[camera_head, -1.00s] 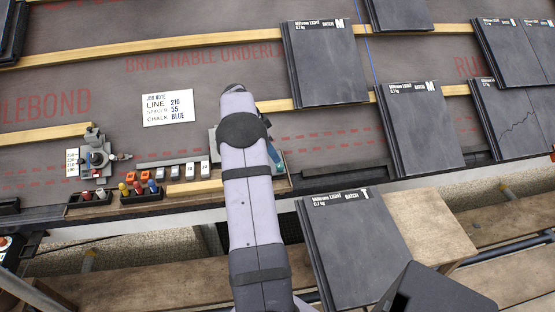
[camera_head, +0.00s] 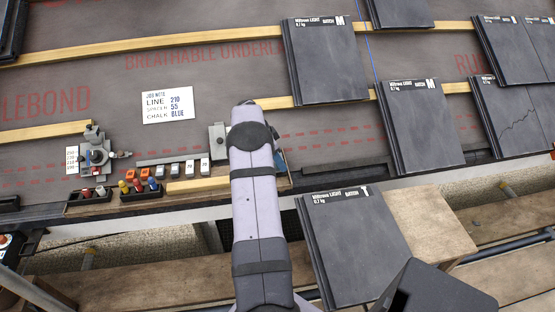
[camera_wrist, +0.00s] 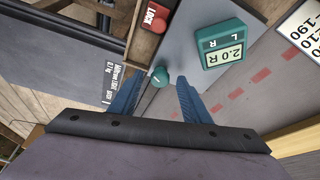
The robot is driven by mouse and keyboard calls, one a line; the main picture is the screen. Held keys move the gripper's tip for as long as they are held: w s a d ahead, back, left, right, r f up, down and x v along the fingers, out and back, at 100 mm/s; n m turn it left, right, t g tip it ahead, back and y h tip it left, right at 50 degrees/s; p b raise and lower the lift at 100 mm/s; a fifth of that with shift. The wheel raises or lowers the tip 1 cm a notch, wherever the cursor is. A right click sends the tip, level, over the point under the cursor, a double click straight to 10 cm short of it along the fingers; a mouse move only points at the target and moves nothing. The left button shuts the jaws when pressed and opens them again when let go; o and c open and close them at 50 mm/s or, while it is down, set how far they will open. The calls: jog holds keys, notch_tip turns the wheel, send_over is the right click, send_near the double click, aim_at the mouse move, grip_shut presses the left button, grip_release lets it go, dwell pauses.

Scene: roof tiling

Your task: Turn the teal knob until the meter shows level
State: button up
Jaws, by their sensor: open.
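The teal knob (camera_wrist: 160,77) shows in the wrist view on a grey plate (camera_wrist: 187,48), just ahead of and between my fingertips. My gripper (camera_wrist: 157,86) is open, with one blue finger on each side of the knob's line; I cannot tell whether either touches it. The teal meter (camera_wrist: 222,46) stands on the plate to the right of the knob. Its display reads 2.0 R. In the head view my arm hides the knob and meter.
A setting fixture (camera_head: 95,157) and coloured pieces in a dark tray (camera_head: 141,189) lie to the left. A job note (camera_head: 167,105) lies on the underlay. Slates stand to the right, one slate (camera_head: 355,245) on a wooden board (camera_head: 432,225) near the front.

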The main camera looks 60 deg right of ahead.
jog(key=shift+c, duration=0.3)
jog(key=c, duration=1)
jog(key=shift+n, duration=0.3)
